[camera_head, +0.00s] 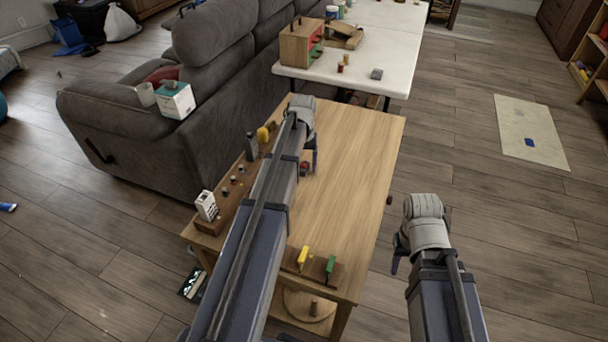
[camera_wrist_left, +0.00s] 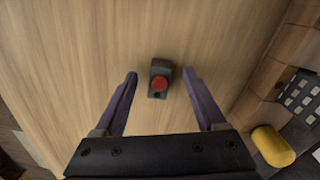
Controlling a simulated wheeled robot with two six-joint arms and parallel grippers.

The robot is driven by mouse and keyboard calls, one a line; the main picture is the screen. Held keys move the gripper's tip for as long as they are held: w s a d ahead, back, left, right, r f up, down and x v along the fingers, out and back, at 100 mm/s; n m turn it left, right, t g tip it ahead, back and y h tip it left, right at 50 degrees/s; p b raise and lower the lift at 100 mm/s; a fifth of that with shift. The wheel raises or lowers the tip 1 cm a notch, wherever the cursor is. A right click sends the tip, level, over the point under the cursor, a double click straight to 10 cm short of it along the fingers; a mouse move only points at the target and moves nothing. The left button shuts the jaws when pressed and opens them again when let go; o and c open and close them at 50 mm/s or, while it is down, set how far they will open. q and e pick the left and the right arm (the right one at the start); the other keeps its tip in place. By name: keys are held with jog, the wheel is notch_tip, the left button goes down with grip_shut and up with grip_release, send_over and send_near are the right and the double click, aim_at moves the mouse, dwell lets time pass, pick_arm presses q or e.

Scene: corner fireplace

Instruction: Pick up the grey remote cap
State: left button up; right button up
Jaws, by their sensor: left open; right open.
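A small dark grey block with a round red top, which looks like the grey remote cap (camera_wrist_left: 158,93), lies on the wooden table. In the left wrist view it is between my left gripper's spread fingertips, with a gap on each side. My left gripper (camera_wrist_left: 160,76) is open and empty above the table. In the head view the block (camera_head: 304,169) shows only in part beside my left arm. My right gripper (camera_head: 397,255) is open and off the table's right edge; its fingers are partly hidden by its wrist.
The wooden table (camera_head: 355,190) is clear to the right. A wooden rack along its left side holds a yellow piece (camera_wrist_left: 272,146) and a grey keypad piece (camera_wrist_left: 302,97). Yellow and green pieces stand on a front block (camera_head: 300,270). A white table (camera_head: 395,40) and grey sofa (camera_head: 150,125) stand behind.

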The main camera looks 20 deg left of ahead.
pick_arm(q)
jog(key=shift+f, duration=0.3)
jog(key=shift+c, duration=0.4)
grip_shut()
